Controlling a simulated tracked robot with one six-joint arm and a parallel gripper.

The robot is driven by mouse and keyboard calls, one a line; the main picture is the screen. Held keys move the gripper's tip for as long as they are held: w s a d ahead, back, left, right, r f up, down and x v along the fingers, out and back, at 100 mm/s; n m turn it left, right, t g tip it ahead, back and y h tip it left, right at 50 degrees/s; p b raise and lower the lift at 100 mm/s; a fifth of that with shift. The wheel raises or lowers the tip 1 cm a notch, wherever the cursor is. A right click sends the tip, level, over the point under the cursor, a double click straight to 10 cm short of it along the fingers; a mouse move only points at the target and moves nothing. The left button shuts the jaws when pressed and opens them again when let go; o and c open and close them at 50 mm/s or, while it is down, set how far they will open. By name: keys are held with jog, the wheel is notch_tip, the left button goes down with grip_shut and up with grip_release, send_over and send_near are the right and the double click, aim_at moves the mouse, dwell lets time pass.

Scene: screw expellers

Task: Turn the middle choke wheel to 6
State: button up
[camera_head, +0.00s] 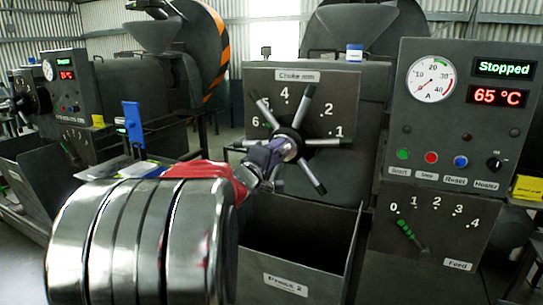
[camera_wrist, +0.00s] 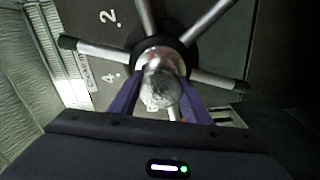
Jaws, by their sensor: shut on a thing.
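The choke wheel (camera_head: 303,107) of the press labelled Press 2 stands in the middle of the head view, a dark hub with several metal spokes with dark tips. Its plate (camera_head: 260,85) reads Choke and shows 1, 2, 4, 5 and 6; a spoke crosses the place of 3. I cannot make out a pointer. My gripper (camera_head: 283,150) is shut on the wheel's central hub. In the wrist view, its purple fingers (camera_wrist: 162,92) close on both sides of the shiny hub (camera_wrist: 162,72), with spokes fanning out behind. My fingers hide the hub's lower part.
A control panel (camera_head: 465,150) at the right reads Stopped and 65 °C, with a feed lever (camera_head: 411,235) below. An open bin (camera_head: 285,255) lies under the wheel. Another press with its panel (camera_head: 68,85) stands at the left. A blue object (camera_head: 133,122) stands behind my arm.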

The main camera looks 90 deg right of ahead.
jog(key=shift+w+f+n, duration=0.25)
jog(key=shift+w+n, duration=0.1)
jog(key=shift+n, duration=0.45)
jog(key=o, duration=1.2)
jog(key=shift+d, duration=0.1)
jog(key=o, duration=0.3)
jog(key=shift+s+r, duration=0.1)
jog(key=v, duration=1.4)
